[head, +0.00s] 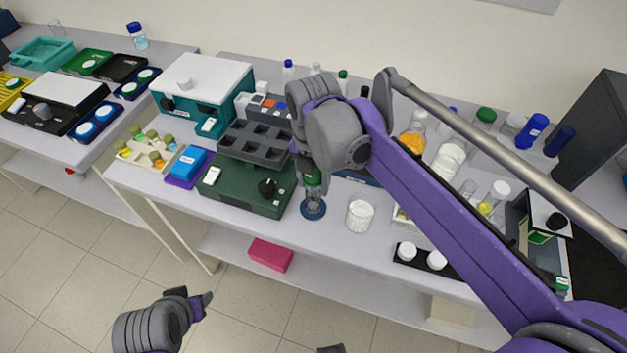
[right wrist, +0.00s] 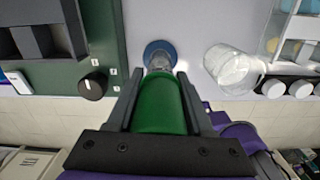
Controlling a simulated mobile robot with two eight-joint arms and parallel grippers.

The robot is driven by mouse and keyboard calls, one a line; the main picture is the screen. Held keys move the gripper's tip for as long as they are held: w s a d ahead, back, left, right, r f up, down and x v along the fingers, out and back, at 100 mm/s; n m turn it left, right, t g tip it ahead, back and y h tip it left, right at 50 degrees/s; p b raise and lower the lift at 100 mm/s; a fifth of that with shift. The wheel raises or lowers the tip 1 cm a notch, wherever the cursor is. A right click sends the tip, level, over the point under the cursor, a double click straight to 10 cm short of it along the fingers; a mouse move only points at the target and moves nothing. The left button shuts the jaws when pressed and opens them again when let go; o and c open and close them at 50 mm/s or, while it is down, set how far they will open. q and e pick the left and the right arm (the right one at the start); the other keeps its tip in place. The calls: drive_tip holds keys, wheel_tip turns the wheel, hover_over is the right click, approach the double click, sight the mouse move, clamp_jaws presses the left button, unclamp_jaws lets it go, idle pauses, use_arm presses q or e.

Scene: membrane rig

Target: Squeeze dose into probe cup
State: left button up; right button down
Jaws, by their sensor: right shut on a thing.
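My right gripper (head: 312,178) is shut on a green bulb (right wrist: 160,105), which fills the space between its two fingers in the right wrist view. A clear part (right wrist: 160,63) extends beyond the bulb toward a round blue cup or base (right wrist: 151,46). The blue cup also shows in the head view (head: 313,210), on the bench near its front edge, directly below the gripper. I cannot tell whether the clear part touches the cup or belongs to it. My left gripper (head: 198,302) hangs over the floor, away from the bench; its jaw opening is unclear.
A clear beaker with white contents (head: 360,216) stands close to the right of the cup. A dark green device with a black knob (head: 240,190) is close on the left. White-capped jars (head: 437,260) sit farther right. The bench's front edge is near.

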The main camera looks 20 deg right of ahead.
drive_tip(key=shift+r, duration=0.45)
idle(0.5)
drive_tip(key=shift+c, duration=1.1)
unclamp_jaws()
wheel_tip(320, 180, up, 11)
drive_tip(key=shift+s+f+p, duration=0.1)
drive_tip(key=shift+s+p, duration=0.05)
drive_tip(key=shift+p, duration=0.5)
